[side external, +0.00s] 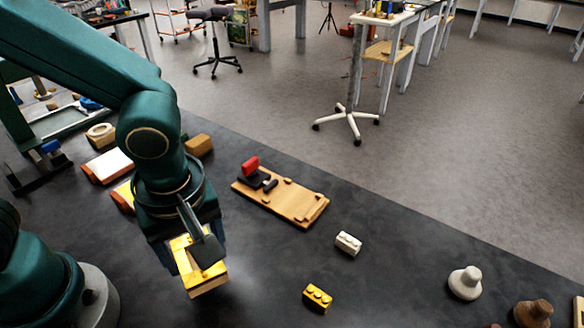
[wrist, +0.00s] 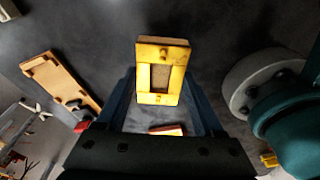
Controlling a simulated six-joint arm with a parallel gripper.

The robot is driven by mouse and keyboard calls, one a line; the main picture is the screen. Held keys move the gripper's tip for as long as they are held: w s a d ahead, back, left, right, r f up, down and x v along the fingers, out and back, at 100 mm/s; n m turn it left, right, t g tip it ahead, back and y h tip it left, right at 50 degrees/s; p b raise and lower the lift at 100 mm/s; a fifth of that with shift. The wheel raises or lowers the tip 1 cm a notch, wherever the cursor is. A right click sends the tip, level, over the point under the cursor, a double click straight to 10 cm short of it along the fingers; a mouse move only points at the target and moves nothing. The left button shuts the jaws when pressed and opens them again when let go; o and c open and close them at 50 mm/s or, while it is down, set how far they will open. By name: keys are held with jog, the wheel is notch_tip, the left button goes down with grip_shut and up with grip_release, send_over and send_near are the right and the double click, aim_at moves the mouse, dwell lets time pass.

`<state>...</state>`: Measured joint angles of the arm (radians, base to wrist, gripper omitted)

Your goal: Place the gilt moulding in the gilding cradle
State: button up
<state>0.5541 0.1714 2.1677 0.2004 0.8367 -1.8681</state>
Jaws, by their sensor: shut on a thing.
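The gilt moulding, a gold rectangular frame piece with an opening in its middle (side external: 208,283), is held in my gripper (side external: 196,252), above the dark bench. In the wrist view the moulding (wrist: 175,52) sits between the two fingers of my gripper (wrist: 158,92). My gripper is shut on it. A flat wooden board with raised blocks and a red-handled clamp at one end, which looks like the gilding cradle (side external: 290,203), lies behind and to the right of my gripper. It also shows at the left of the wrist view (wrist: 62,78). No moulding lies on the board.
A white toy brick (side external: 348,243) and a yellow one (side external: 317,298) lie right of my gripper. A grey knob (side external: 466,284) and a brown knob (side external: 533,314) stand farther right. An orange-and-white block (side external: 107,165) and a brown block (side external: 199,145) are behind. Bench between gripper and board is clear.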

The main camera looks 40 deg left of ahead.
jog(key=w+a+r, duration=0.1)
jog(key=a+r, duration=0.5)
jog(key=a, duration=0.3)
jog(key=w+r+m+h, duration=0.2)
jog(key=w+m, duration=0.6)
jog(key=m, duration=0.8)
jog(key=w+r+m+h, duration=0.1)
jog(key=w+r+m, duration=0.1)
jog(key=w+m, duration=0.95)
jog(key=m, duration=0.4)
send_over(294, 201)
jog(key=shift+g, duration=0.4)
jog(key=f, duration=1)
jog(key=shift+a, duration=0.35)
jog(key=shift+f, duration=1.9)
jog(key=shift+f, duration=0.1)
